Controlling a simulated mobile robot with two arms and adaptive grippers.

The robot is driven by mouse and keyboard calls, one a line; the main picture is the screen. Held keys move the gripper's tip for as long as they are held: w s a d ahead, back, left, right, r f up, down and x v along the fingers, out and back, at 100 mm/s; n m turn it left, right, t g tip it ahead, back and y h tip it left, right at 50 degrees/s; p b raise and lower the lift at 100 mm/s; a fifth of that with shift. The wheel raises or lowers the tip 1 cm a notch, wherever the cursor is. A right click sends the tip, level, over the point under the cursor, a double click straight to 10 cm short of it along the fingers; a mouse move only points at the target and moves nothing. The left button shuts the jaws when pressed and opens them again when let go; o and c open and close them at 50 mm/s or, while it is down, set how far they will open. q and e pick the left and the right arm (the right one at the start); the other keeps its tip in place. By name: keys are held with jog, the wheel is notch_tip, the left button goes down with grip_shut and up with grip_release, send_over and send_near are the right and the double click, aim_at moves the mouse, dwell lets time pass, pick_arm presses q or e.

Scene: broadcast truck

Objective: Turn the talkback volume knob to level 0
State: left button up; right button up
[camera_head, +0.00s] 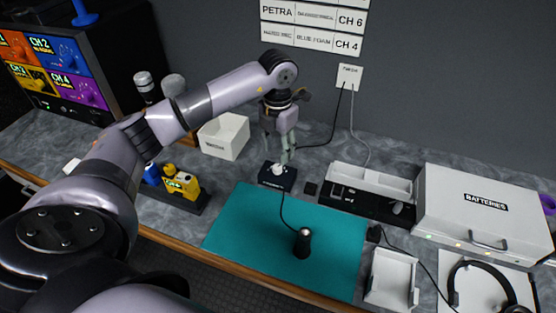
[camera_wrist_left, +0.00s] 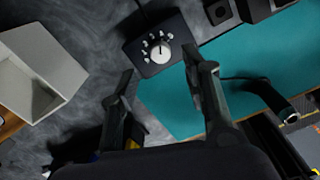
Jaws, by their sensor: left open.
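The talkback box (camera_head: 275,181) is a small dark box with a white knob (camera_head: 278,169) on top, standing behind the teal mat. In the left wrist view, the knob (camera_wrist_left: 160,53) sits on the dark box face, with several pale marks in an arc around it. The level it points to is too small to read. My left gripper (camera_head: 284,152) hangs over the box, fingers pointing down. In the left wrist view, its two fingers (camera_wrist_left: 158,67) are apart, one on each side of the knob, with nothing between them. Contact with the knob cannot be told. My right gripper is not in view.
A teal mat (camera_head: 235,225) holds a dark cylinder (camera_head: 302,243) on a cable. A white open bin (camera_head: 224,136) stands left of the box, a yellow device (camera_head: 183,185) nearer left. A white batteries case (camera_head: 480,210) and headphones (camera_head: 485,280) lie right.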

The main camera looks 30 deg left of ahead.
aim_at(278, 166)
pick_arm(q)
notch_tip(278, 166, down, 6)
jog(key=shift+f+p, duration=0.15)
jog(key=shift+p, duration=0.35)
jog(key=shift+s, duration=0.1)
jog(key=shift+c, duration=0.2)
grip_shut()
